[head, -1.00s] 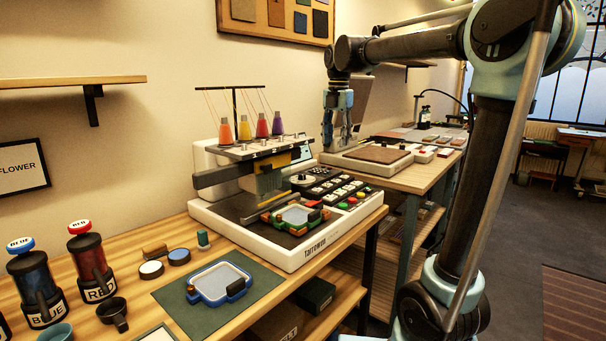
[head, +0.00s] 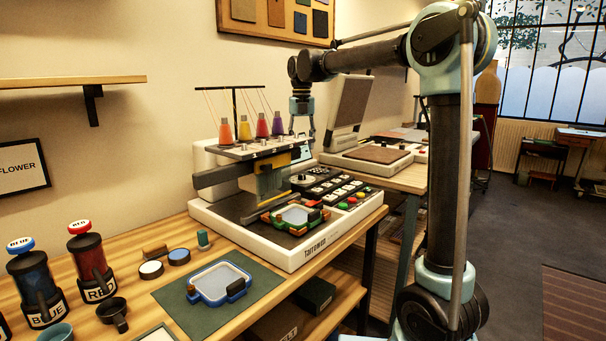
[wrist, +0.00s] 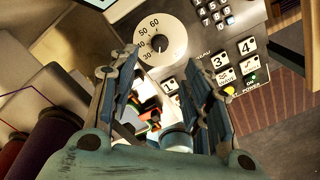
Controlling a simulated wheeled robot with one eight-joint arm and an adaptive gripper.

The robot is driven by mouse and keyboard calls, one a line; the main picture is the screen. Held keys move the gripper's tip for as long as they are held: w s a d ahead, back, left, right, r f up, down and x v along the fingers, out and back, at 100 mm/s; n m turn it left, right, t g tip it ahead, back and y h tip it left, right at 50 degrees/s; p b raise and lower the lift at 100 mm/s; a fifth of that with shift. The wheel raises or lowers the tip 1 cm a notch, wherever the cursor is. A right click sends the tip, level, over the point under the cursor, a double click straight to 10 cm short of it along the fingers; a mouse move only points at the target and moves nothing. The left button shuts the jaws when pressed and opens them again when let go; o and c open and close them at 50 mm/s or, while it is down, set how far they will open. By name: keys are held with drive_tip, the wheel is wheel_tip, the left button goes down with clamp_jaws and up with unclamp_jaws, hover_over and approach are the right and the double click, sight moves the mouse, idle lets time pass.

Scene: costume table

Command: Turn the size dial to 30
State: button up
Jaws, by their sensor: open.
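The size dial (wrist: 165,38) is a pale round disc near the top of the wrist view, with 30, 40, 50 and 60 printed on its left and upper side. I cannot tell which number it is set to. In the head view the dial (head: 302,179) sits on the embroidery machine (head: 296,257), left of the keypad. My gripper (wrist: 165,80) is open, its two fingers apart with nothing held between them. In the head view my gripper (head: 302,125) hangs above the back of the machine, above the dial and apart from it.
Thread cones (head: 262,127) stand on the machine close left of my gripper. Numbered keys (wrist: 219,60) lie right of the dial. A blue hoop (head: 219,284) lies on a green mat at the front. A heat press (head: 372,158) stands behind on another table.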

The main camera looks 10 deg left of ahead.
sight(302, 177)
wheel_tip(302, 177, down, 11)
drive_tip(key=shift+f, duration=0.1)
idle(0.3)
clamp_jaws()
